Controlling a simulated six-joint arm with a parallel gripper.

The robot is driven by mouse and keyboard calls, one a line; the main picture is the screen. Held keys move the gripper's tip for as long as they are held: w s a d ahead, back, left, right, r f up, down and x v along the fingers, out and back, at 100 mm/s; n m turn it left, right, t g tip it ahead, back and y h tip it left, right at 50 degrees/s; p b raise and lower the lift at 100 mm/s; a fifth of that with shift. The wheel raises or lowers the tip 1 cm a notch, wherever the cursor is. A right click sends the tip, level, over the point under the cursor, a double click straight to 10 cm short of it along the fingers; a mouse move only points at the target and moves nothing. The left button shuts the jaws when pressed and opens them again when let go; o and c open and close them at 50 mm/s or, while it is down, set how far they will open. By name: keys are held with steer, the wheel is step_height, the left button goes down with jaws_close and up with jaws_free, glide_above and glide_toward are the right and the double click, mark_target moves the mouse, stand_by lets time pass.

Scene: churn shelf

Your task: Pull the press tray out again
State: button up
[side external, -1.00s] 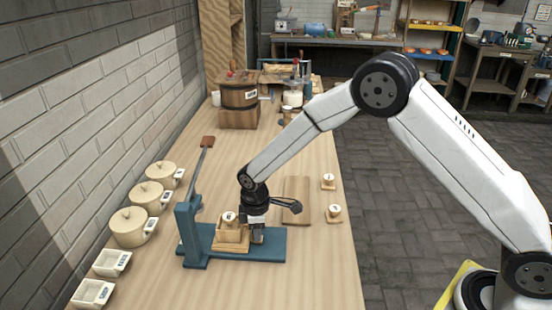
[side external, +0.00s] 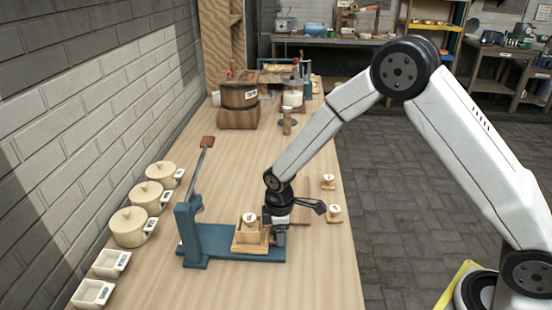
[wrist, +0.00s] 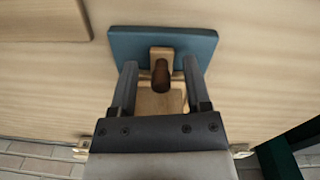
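The press has a blue base (side external: 212,240), a blue post (side external: 187,232) and a raised lever (side external: 203,163) with a brown end. The wooden press tray (side external: 237,250) sits on the right part of the base, bearing a wooden box (side external: 247,236) with a pale labelled knob (side external: 250,218) on top. My gripper (side external: 279,240) is low at the tray's right side. In the wrist view its fingers (wrist: 160,75) stand apart on either side of the tray's brown peg handle (wrist: 161,76), with visible gaps. The handle is hidden in the side view.
Three lidded cream pots (side external: 129,227) and white labelled boxes (side external: 93,293) line the left wall. Small labelled pieces (side external: 334,213) stand near the table's right edge. A wooden churn (side external: 239,96) is farther back. The table front is clear.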

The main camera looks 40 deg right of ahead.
steer(key=shift+a+r, duration=0.1)
steer(key=shift+a, duration=0.05)
steer(key=shift+r, duration=3.8)
steer(key=shift+s, duration=0.1)
steer(key=s+d+r+m, duration=0.1)
steer(key=s+d+m, duration=0.1)
steer(key=s, duration=0.3)
steer(key=s+d+r+m+t, duration=0.1)
steer(key=s+d+m, duration=0.2)
steer(key=s+m, duration=0.2)
steer(key=s+d+r+m+t, duration=0.1)
steer(key=s+d+m, duration=0.2)
steer(key=s, duration=0.3)
steer(key=shift+s+r+m, duration=0.25)
steer(key=shift+r+m, duration=0.1)
steer(key=shift+m, duration=0.05)
